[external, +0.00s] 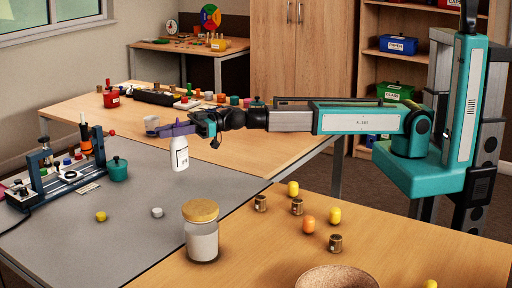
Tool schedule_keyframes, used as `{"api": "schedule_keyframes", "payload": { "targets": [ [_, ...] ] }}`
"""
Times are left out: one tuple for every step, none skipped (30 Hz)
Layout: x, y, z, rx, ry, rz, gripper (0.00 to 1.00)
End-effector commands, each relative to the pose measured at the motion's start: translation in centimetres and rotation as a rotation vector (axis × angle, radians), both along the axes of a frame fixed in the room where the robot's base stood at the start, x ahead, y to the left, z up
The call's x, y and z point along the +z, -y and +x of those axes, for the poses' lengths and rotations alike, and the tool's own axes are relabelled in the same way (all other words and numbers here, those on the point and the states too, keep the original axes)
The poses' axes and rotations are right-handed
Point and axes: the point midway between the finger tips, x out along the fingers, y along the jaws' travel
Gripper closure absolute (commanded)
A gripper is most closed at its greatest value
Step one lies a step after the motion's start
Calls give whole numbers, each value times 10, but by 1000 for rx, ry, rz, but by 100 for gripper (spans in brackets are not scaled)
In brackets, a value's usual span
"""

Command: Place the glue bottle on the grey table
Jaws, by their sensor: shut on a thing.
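A white glue bottle (180,157) with a dark-marked label hangs upright below my gripper (187,128). My gripper is shut on its purple top and holds it in the air. In the picture the bottle lies over the far right part of the grey table (128,248). The bottle's base appears clear of the surface, but its exact height is hard to judge. My arm reaches in from the right.
The grey table bears a press-like rig (55,170), a teal pot (118,169), a yellow cap (101,216) and a white cap (157,212). The grey table's middle is mostly clear.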

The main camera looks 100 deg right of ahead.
Motion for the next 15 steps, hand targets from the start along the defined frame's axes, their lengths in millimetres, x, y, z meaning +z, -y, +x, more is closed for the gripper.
{"api": "schedule_keyframes", "payload": {
  "targets": [
    [-4,0,0,0,0,0,100],
    [-7,0,0,0,0,0,100],
    [-11,0,0,0,0,0,100],
    [-14,0,0,0,0,0,100],
    [-18,0,0,0,0,1,100],
    [-22,0,0,0,0,1,100],
    [-26,0,0,0,0,1,100],
    [-29,0,0,0,0,1,100],
    [-33,0,0,0,0,1,100],
    [-35,0,0,0,0,1,100],
    [-37,0,0,0,0,1,100],
    [-38,0,0,0,0,0,100],
    [-39,0,0,0,0,0,100],
    [-39,0,0,0,0,0,100],
    [-39,0,0,0,0,0,100]
  ]
}}
